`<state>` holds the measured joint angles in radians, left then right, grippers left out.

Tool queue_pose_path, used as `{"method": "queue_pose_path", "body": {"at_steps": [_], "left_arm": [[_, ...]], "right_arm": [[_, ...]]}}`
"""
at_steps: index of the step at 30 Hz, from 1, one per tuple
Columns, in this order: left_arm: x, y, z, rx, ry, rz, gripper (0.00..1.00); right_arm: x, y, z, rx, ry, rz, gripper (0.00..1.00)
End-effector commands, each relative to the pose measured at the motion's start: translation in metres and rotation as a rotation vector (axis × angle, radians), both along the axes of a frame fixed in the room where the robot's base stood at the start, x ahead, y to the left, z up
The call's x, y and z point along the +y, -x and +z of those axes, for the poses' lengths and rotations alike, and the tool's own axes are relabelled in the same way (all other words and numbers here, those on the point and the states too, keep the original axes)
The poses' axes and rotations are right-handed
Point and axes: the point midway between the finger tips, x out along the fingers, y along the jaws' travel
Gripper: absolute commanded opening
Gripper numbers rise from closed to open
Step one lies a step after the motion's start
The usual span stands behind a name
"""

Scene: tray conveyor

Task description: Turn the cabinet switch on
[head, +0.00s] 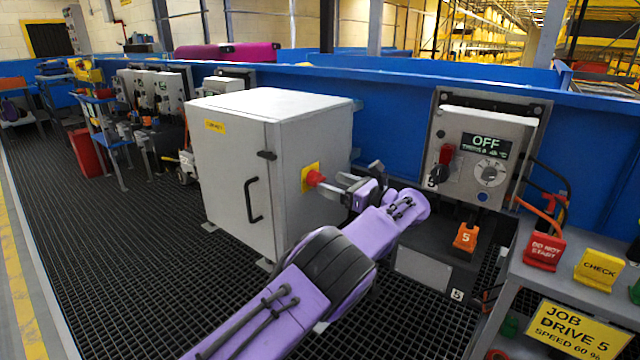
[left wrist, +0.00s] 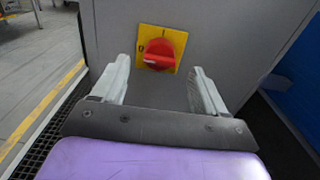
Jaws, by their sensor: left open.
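The grey cabinet (head: 232,165) stands on the grating with its door shut. On its right side is the cabinet switch, a red rotary knob (head: 315,178) on a yellow plate (head: 306,172). In the left wrist view the red knob (left wrist: 159,54) shows its pale mark pointing left, and the yellow plate (left wrist: 179,39) surrounds it. My left gripper (head: 338,187) is open in front of the switch. In the left wrist view its fingers (left wrist: 158,85) stand either side of the knob, apart from it, with nothing between them. My right gripper is not in view.
A drive box (head: 480,155) reading OFF is on the blue wall to the right, with an orange tag (head: 466,238) numbered 5 below. A grey stand (head: 530,285) at the right holds a red DO NOT START block (head: 544,250) and a yellow CHECK block (head: 598,268).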

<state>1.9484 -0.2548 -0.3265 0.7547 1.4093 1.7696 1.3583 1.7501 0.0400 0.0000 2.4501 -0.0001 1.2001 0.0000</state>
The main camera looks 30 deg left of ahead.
Motion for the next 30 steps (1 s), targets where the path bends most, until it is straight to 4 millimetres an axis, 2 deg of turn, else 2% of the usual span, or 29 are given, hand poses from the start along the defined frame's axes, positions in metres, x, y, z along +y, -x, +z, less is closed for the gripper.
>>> {"method": "queue_pose_path", "body": {"at_steps": [3,9,18,23,24,30], "left_arm": [[0.027,-0.002,-0.001,0.002,0.0,0.002,0.73],[0.053,-0.004,-0.001,0.004,-0.001,0.0,0.73],[0.057,-0.005,-0.001,0.005,-0.002,-0.002,0.73],[0.057,-0.005,-0.001,0.005,-0.002,-0.002,0.21],[0.057,-0.005,0.0,0.005,-0.002,-0.002,0.17],[0.057,-0.005,0.0,0.01,-0.003,-0.002,0.17]], "right_arm": [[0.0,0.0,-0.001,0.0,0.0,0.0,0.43],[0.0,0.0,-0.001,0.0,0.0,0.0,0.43],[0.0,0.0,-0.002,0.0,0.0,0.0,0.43],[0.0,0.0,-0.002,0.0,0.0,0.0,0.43],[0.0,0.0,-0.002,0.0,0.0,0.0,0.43],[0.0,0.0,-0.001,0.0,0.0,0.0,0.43]]}}
